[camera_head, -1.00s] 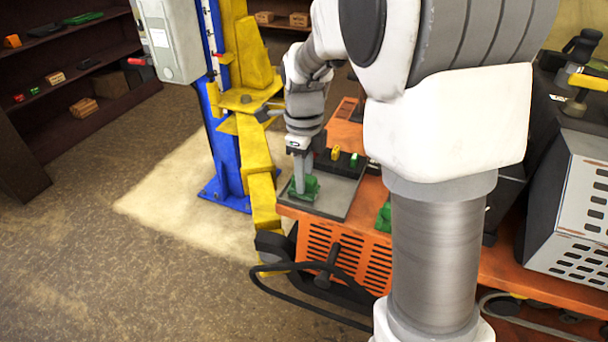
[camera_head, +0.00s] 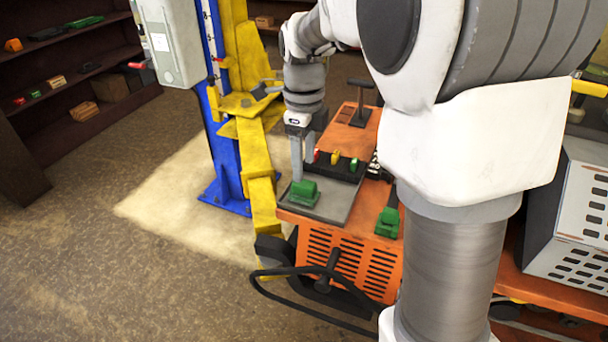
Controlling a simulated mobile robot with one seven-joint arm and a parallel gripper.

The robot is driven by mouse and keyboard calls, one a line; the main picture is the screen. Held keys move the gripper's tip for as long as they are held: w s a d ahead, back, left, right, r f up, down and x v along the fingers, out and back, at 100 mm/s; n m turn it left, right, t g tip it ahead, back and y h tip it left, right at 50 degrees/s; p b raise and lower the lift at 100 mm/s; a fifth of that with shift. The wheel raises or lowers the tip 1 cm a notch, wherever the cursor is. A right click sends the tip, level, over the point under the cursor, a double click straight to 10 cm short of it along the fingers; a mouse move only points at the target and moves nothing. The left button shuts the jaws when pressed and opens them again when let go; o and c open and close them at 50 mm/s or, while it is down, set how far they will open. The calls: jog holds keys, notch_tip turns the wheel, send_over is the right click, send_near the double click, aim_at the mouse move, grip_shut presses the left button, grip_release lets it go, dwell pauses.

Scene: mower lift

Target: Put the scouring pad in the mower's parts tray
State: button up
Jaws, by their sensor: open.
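A green block that looks like the scouring pad (camera_head: 303,193) lies in the front left part of the grey parts tray (camera_head: 337,208) on the orange mower (camera_head: 350,262). My gripper (camera_head: 303,170) points down, open and empty, just above and behind the green block. A small gap seems to separate the fingers from it, though contact is hard to rule out at this size. My arm covers part of the mower to the right.
A dark strip with red, yellow and green pieces (camera_head: 336,162) runs along the tray's back. Another green part (camera_head: 387,222) sits right of the tray. A blue and yellow lift post (camera_head: 228,120) stands close on the left. Shelves (camera_head: 70,70) stand farther left, beyond open floor.

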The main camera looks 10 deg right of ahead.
aim_at(304, 182)
notch_tip(304, 182, up, 6)
jog(key=s+r+n+t, duration=0.3)
jog(key=s+n, duration=0.7)
jog(key=n, duration=0.2)
jog(key=s+d+f+n+t, duration=0.1)
jog(key=s+f+n+t, duration=0.1)
jog(key=s+n, duration=0.8)
jog(key=shift+s+f+n+t, duration=0.15)
jog(key=shift+f+n+t, duration=0.25)
jog(key=shift+n, duration=1.2)
jog(key=shift+d, duration=0.1)
